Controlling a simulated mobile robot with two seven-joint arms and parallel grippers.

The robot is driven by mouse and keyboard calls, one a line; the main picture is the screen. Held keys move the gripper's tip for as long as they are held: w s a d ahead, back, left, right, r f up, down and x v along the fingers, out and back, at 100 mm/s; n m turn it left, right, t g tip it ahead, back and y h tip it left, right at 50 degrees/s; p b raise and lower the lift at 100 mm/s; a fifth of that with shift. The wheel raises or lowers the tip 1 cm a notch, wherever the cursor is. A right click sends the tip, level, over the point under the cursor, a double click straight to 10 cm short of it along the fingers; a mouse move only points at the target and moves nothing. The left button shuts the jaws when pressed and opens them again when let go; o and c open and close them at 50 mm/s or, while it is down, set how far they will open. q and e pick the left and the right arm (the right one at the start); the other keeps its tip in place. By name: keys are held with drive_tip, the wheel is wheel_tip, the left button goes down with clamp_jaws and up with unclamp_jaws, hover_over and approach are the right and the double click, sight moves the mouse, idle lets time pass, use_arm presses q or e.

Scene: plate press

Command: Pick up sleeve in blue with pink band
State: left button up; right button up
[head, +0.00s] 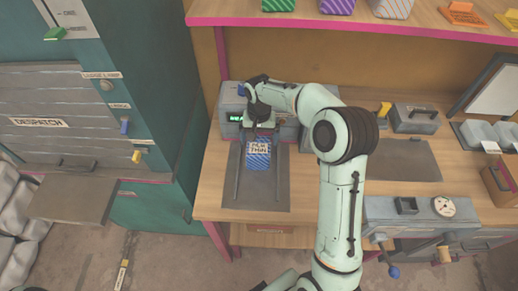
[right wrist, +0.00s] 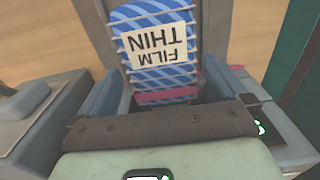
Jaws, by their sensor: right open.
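The blue striped sleeve (head: 258,161) with a pale "FILM THIN" label lies on a dark grey mat (head: 268,198) between two thin rails. In the right wrist view the sleeve (right wrist: 157,72) shows its label upside down and a pink band at its near end. My right gripper (head: 262,130) is over the sleeve's far end. In the right wrist view its open fingers (right wrist: 163,88) stand on either side of the banded end. I cannot tell whether they touch it. My left gripper is not in view.
A grey machine (head: 229,97) with a green display stands just behind the sleeve. A shelf (head: 240,18) with coloured packets overhangs the bench. A teal dispatch cabinet (head: 130,90) is at left. Toolboxes and another mat (head: 405,160) lie to the right.

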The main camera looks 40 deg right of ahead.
drive_tip(key=shift+a+f, duration=0.1)
drive_tip(key=shift+f, duration=2.95)
drive_tip(key=shift+r, duration=0.1)
drive_tip(key=c, duration=1)
drive_tip(key=shift+o, duration=0.2)
